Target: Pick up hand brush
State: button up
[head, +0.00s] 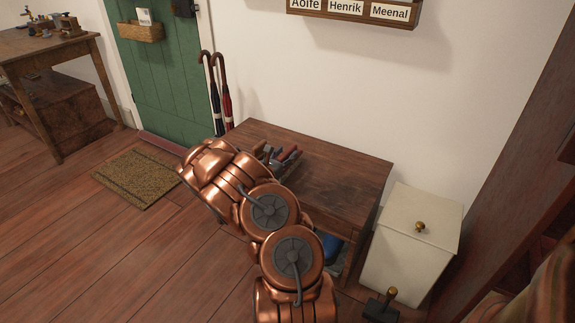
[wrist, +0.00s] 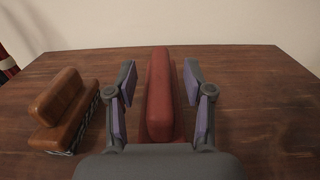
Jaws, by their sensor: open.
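A brown wooden block (wrist: 68,98) with a raised grip and dark bristle-like sides stands on the table at the left of the wrist view; it looks like a hand brush. A long red object (wrist: 160,90) with a raised ridge stands upright in the middle, and its underside is hidden, so I cannot tell whether it is a brush too. My gripper (wrist: 159,75) is open, with one purple-padded finger on each side of the red object and a gap on both sides. The brown block is just left of the left finger. In the head view my arm partly hides the objects.
The wooden table (head: 340,175) is bare to the right. A white lidded bin (head: 412,240) stands beside it. Umbrellas (head: 222,95) lean by the green door (head: 165,75). A name rack (head: 355,15) hangs on the wall above. A doormat (head: 138,178) lies at left.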

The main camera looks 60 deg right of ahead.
grip_shut()
dwell(0.3)
dwell(0.3)
